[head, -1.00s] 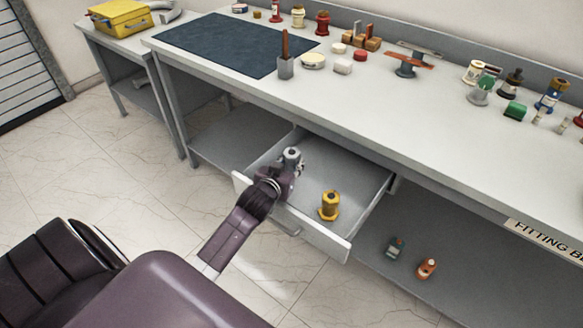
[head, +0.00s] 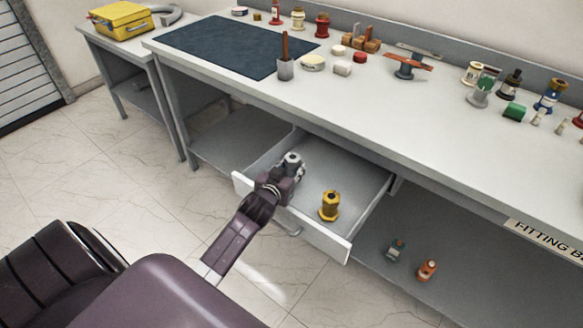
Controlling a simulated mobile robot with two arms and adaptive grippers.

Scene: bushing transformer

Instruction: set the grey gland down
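The grey gland (head: 292,159) is a small grey cylinder with a dark hole in its top. It stands about upright at the left side of the open drawer (head: 345,178). My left gripper (head: 291,168) is over the drawer, around the gland's lower part, and looks shut on it. The fingers are small and partly hidden by the gripper body. I cannot tell if the gland's bottom touches the drawer floor. My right gripper is not in view.
A yellow gland-like fitting (head: 329,206) stands in the drawer, right of my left gripper. The drawer floor behind it is clear. The bench top (head: 420,115) above holds a dark mat (head: 225,45) and several fittings. Two small parts lie on the lower shelf (head: 440,270).

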